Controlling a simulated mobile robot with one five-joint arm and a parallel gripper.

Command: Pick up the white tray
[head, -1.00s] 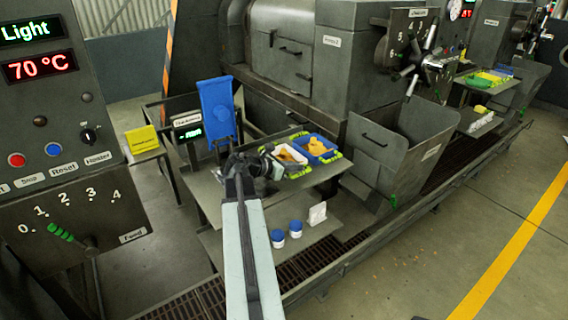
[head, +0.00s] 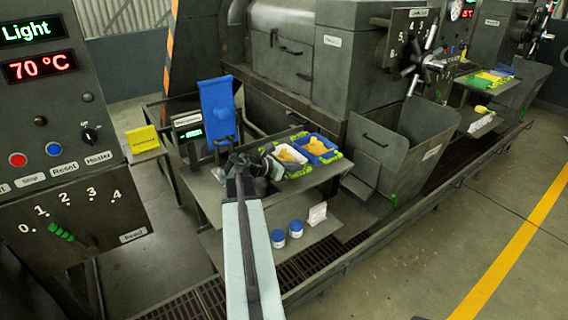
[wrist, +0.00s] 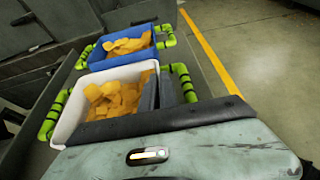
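The white tray (head: 269,153) holds yellow-orange pieces and sits on a grey table, left of a blue tray. In the wrist view the white tray (wrist: 66,122) is close below my gripper, with green handles at its sides. My gripper (wrist: 161,93) shows as dark fingers at the tray's right wall, beside the right green handle. The fingers partly cover that wall, and I cannot tell if they press on it. In the head view my gripper (head: 272,166) is at the tray's near left side, mostly hidden by my wrist.
The blue tray (wrist: 97,58) with orange pieces stands just beyond the white one. Two blue-lidded jars (head: 287,234) and a white block (head: 317,214) are on the lower shelf. Machines stand behind.

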